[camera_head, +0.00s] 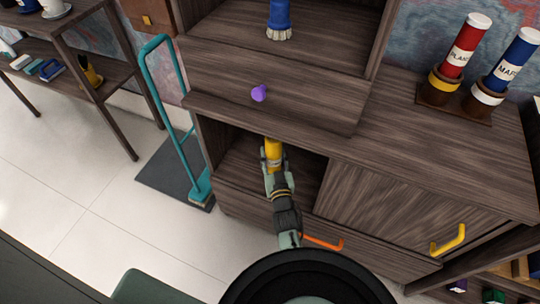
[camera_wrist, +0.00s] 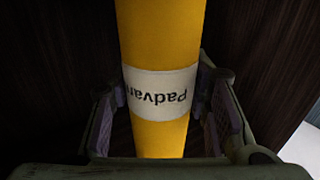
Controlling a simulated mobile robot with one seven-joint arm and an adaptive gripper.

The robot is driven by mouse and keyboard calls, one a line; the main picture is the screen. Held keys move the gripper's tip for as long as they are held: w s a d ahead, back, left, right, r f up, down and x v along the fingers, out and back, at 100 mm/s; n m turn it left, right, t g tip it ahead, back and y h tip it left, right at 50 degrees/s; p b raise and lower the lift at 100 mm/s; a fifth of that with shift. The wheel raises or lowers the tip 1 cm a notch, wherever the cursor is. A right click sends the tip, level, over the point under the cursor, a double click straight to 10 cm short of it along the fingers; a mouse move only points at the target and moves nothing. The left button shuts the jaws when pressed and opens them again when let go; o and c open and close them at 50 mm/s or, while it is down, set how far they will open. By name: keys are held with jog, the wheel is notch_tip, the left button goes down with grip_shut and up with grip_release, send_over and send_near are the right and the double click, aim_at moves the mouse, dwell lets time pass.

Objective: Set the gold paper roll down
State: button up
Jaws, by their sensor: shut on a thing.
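The gold paper roll (camera_head: 273,150) is yellow-gold with a white label band. In the head view it is inside the open lower-left compartment (camera_head: 239,163) of the dark wood cabinet, at the end of my arm. My gripper (camera_head: 273,168) is shut on it. In the wrist view the roll (camera_wrist: 160,38) runs up the middle of the picture, and its label reads "Padvar" in part, upside down. The gripper's pads (camera_wrist: 164,115) flank the roll at its label. The roll's far end is cut off in the wrist view, and whether it touches the compartment floor cannot be told.
A purple knob (camera_head: 259,93) sticks out above the compartment. A closed door with a yellow handle (camera_head: 448,240) is to its right, and an orange handle (camera_head: 323,243) is below. Red (camera_head: 466,46) and blue (camera_head: 512,60) rolls stand in holders on the cabinet top. A teal cart (camera_head: 175,110) stands left.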

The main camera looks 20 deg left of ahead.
jog(key=shift+r, duration=0.15)
jog(key=shift+f, duration=0.25)
jog(key=o, duration=1.3)
